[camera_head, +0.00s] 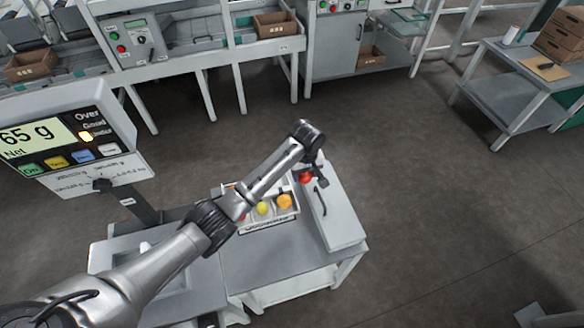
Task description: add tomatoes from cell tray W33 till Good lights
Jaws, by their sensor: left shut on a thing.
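My left gripper (312,178) is shut on a red tomato (305,178), above the right end of a white cell tray (268,228). The tray holds a yellow tomato (262,208), an orange tomato (285,201) and a red one partly hidden by my arm. The lettering on its front is too small to read. The scale display (38,138) at the left reads 65 g Net. Of its Over, Good and Under lamps, the lowest, yellow lamp (85,136) is lit. The weighing place below the display is partly hidden by my arm. My right gripper is not in view.
The tray stands on a small grey table (265,265) with a raised pale panel (338,228) at its right. A side table (535,80) with brown crates (562,35) stands at the far right. Benches line the back. The floor between is clear.

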